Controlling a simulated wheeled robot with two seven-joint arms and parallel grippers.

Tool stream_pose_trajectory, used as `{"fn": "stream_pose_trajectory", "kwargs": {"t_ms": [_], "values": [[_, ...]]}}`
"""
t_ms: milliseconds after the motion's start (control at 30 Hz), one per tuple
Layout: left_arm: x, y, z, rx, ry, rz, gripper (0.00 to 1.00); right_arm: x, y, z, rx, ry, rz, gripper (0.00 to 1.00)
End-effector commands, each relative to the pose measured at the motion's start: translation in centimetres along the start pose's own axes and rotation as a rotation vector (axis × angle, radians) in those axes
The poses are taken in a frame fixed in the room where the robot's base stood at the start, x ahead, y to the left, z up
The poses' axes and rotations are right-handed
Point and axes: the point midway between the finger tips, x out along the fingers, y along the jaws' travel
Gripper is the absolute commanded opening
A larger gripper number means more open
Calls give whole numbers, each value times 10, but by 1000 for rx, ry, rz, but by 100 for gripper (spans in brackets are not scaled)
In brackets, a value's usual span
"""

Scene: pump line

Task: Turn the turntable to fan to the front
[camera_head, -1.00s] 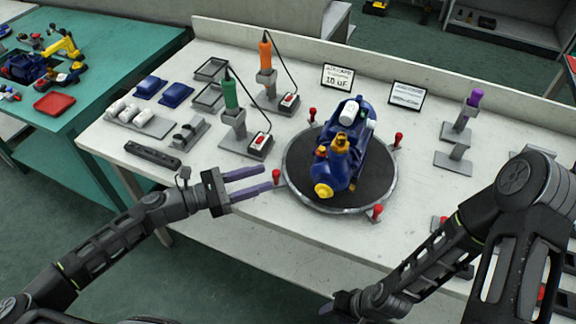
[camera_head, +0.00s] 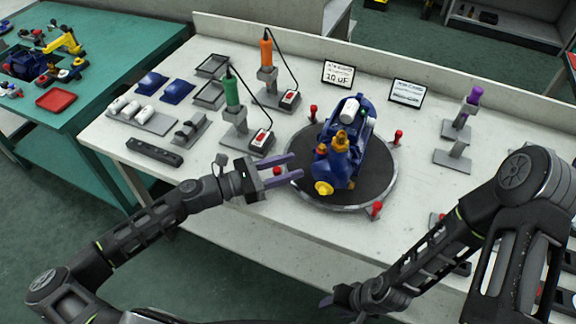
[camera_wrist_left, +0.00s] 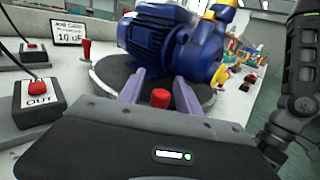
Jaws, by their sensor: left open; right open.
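The round dark turntable (camera_head: 350,193) has a grey rim and several red pegs around it. A blue pump (camera_head: 350,145) with a white part and yellow fittings sits on it, its yellow flange toward the front left. The pump's blue motor also shows in the left wrist view (camera_wrist_left: 160,40). My left gripper (camera_head: 294,168) is open at the turntable's left edge. A red peg (camera_wrist_left: 160,97) stands between its purple fingers, with a gap on each side. My right gripper (camera_head: 335,300) is low, in front of the table, empty; its fingers are partly hidden.
Green (camera_head: 231,92) and orange (camera_head: 266,50) tools stand on holders left of the turntable, with red-button boxes beside them. Two cards (camera_head: 342,74) stand behind it. Blue caps and grey trays lie at the left. A purple-topped stand (camera_head: 472,100) is at the right.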

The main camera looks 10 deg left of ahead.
Motion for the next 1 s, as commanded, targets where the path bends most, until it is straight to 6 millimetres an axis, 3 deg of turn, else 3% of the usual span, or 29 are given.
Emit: {"fn": "stream_pose_trajectory", "kwargs": {"t_ms": [533,1000], "values": [[0,0,0,0,0,0,0,0,0,0,0,0,0,42],[0,0,0,0,0,0,0,0,0,0,0,0,0,42]]}}
